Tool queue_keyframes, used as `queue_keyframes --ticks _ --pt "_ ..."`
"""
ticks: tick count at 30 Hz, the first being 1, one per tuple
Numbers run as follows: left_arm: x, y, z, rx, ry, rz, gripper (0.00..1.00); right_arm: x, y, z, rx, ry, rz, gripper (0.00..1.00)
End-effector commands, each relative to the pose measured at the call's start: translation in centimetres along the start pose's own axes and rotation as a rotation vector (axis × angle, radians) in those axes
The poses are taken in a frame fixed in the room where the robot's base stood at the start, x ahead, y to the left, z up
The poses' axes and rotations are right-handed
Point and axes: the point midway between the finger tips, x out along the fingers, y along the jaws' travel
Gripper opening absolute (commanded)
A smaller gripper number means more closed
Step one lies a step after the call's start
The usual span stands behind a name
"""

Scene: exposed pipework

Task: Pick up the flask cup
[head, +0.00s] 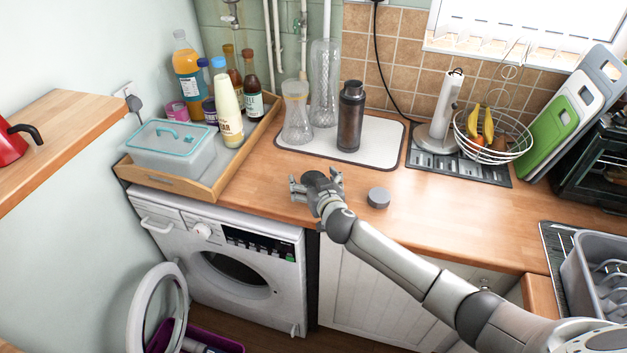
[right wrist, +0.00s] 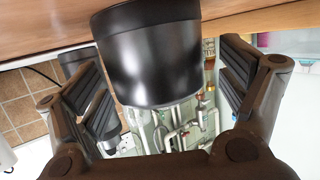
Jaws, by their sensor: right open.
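The flask cup, a dark, glossy, rounded cylinder (right wrist: 150,62), fills the middle of the right wrist view, where the picture is upside down. It stands on the wooden counter. My right gripper (right wrist: 162,70) is open, one finger to each side of it. A gap shows on the right side. In the head view my right gripper (head: 316,183) is low over the counter's front edge, and the dark cup (head: 317,179) shows partly between its fingers. My left gripper is out of view.
A small grey disc (head: 378,197) lies on the counter right of my gripper. Two glass vessels, a carafe (head: 297,112) and a tall vase (head: 325,85), stand on the mat (head: 385,140). A wooden tray (head: 190,184) with bottles is at left.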

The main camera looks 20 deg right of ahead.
Motion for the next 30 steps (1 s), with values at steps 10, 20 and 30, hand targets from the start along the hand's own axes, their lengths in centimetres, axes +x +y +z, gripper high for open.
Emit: queue_keyframes --ticks 10,20,30 --pt "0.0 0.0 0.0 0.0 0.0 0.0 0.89 0.0 0.0 0.0 0.0 0.0 0.0 0.62" --pt "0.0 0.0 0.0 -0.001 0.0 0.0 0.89 0.0 0.0 0.0 -0.001 0.0 0.0 0.43" --pt "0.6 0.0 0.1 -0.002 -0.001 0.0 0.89 -0.6 0.0 -1.9 0.001 0.005 0.0 0.43"
